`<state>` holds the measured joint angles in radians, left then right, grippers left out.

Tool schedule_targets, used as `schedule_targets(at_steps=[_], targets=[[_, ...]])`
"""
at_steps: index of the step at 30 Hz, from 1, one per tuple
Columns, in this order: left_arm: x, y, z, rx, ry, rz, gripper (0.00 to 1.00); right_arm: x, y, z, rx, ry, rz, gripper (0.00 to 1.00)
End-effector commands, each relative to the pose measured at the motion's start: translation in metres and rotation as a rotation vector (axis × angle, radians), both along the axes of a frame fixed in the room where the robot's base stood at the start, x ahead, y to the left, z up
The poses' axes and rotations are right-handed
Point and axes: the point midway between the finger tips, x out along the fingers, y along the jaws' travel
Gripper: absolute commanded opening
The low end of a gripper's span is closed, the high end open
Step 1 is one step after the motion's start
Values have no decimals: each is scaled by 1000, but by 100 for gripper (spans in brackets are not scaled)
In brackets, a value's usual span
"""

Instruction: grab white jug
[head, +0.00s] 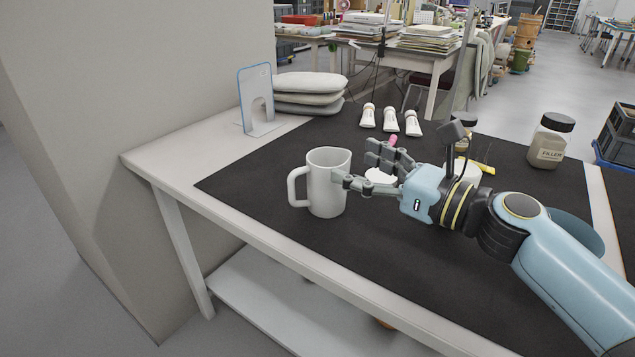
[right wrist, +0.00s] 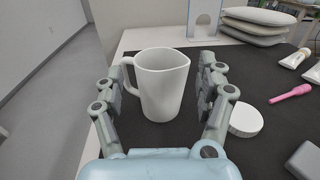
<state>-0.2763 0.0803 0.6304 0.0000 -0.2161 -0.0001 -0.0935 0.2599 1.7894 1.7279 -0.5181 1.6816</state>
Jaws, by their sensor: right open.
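The white jug (head: 327,184) stands upright on the black mat (head: 275,218) near the front left of the table, its handle to the left. My right gripper (head: 358,168) comes in from the right, with its fingers at the jug's right side. In the right wrist view the jug (right wrist: 161,84) stands ahead, between the two open fingers of the right gripper (right wrist: 160,92). Its handle lies near the left finger, and its right wall is close to the right finger. I cannot tell whether either finger touches it. My left gripper is not in view.
A white lid (right wrist: 246,120) and a pink tool (right wrist: 290,94) lie right of the jug. Several white tubes (head: 391,121) lie farther back. A filler jar (head: 549,142) stands at right. Stacked grey cushions (head: 308,93) and a bookend (head: 258,102) are at the back left.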

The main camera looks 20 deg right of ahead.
Motion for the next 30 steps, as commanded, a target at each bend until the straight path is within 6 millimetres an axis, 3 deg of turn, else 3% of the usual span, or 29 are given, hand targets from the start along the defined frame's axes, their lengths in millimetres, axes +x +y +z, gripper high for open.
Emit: schedule_targets(at_steps=[1,3,8,10,20,24,30], targets=[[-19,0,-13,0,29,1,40,-1,0,-20,2,6,0,73],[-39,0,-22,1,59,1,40,-1,0,-38,2,7,0,73],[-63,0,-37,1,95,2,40,-1,1,-71,-1,5,1,73],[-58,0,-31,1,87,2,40,12,8,-61,0,-4,0,73],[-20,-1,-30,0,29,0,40,41,27,-60,0,-2,2,73],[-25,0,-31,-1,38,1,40,57,38,-61,-2,-2,2,73],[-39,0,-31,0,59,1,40,63,42,-61,-4,0,2,73]])
